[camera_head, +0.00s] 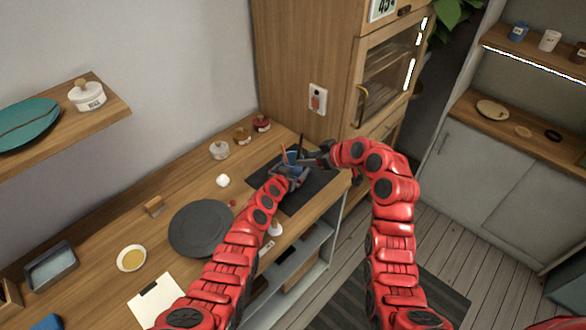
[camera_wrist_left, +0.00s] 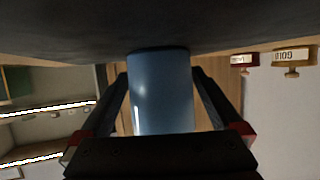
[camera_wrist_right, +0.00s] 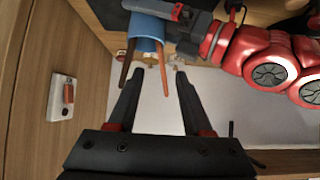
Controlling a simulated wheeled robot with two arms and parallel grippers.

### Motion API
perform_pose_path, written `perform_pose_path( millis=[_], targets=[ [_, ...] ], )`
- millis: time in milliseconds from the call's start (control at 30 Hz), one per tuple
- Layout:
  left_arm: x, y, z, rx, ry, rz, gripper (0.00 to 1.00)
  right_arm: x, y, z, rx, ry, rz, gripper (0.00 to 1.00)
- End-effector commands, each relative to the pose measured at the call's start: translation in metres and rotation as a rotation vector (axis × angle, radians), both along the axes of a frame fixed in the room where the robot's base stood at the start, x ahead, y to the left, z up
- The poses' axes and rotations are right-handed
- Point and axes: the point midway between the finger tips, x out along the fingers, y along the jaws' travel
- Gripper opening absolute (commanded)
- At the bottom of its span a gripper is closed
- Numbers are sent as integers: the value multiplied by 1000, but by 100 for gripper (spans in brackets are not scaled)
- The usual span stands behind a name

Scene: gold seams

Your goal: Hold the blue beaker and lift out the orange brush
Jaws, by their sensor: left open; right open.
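The blue beaker (camera_head: 292,157) stands on a dark mat (camera_head: 309,192) at the far end of the counter. In the left wrist view the beaker (camera_wrist_left: 162,92) sits between the spread fingers of my left gripper (camera_wrist_left: 160,74), which is open around it. The orange brush (camera_wrist_right: 161,70) sticks out of the beaker, with a dark stick (camera_wrist_right: 127,62) beside it. My right gripper (camera_wrist_right: 158,74) is open and empty. In the right wrist view, the brush's end appears between its fingertips; I cannot tell whether they touch. The brush's lower end is hidden in the beaker.
Small jars with red (camera_head: 262,124), amber (camera_head: 241,136) and white (camera_head: 218,150) tones stand along the wall behind the mat. A dark round plate (camera_head: 201,229) lies left of my left arm. A wooden cabinet (camera_head: 300,60) rises behind the counter's far end.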

Motion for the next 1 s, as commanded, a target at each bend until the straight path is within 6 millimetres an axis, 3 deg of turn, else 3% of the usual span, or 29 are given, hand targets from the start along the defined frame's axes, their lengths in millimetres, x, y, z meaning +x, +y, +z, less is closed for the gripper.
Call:
perform_pose_path(
  millis=[267, 733, 867, 1000],
  targets=[
    [1, 0, 1, 1, -1, 1, 100, 0, 0, 0, 0, 0, 0, 50],
    [1, 0, 1, 0, -2, 1, 17, 0, 0, 0, 0, 0, 0, 50],
    [1, 0, 1, 0, -2, 1, 14, 1, 3, 0, -7, 12, -4, 48],
    [1, 0, 1, 0, -2, 1, 14, 10, 20, -1, -63, 96, -48, 48]
  ],
)
